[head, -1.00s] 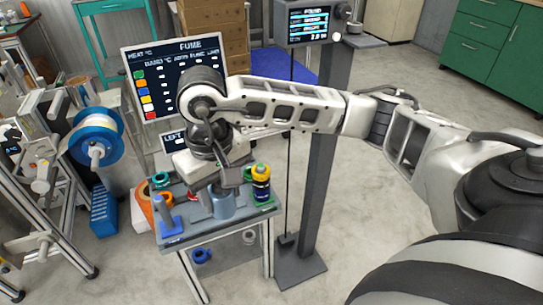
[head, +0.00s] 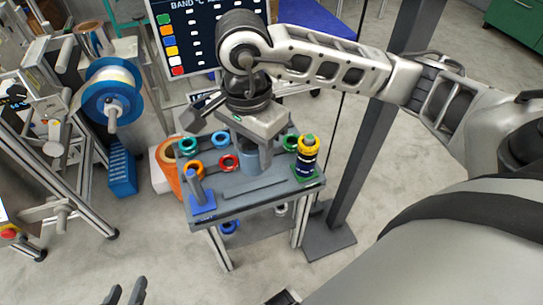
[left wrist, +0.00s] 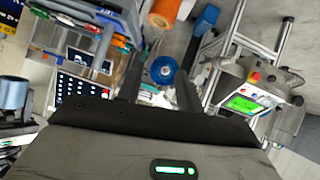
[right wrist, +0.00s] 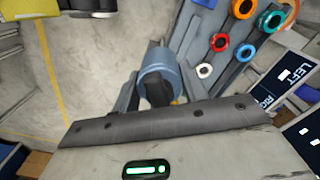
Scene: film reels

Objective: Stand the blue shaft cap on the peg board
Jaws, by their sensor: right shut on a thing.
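A blue-grey cylinder (right wrist: 158,75), which I take for the blue shaft cap, is between the fingers of my right gripper (right wrist: 156,98), which is shut on it. In the head view this cap (head: 256,152) shows below the gripper, over the back middle of the grey table top (head: 225,207). I cannot tell whether it touches the surface. I cannot pick out the peg board from the table top; coloured rings sit around there, including a red ring (head: 229,163) and a blue ring (head: 220,140). My left gripper (head: 126,291) is open and empty, low in the head view.
A blue post on a blue base (head: 201,197) stands at the table's front left. A yellow-topped dark stack (head: 307,158) stands on a green base at the right. A blue spool (head: 112,92) is left. A dark column (head: 360,160) rises right of the table.

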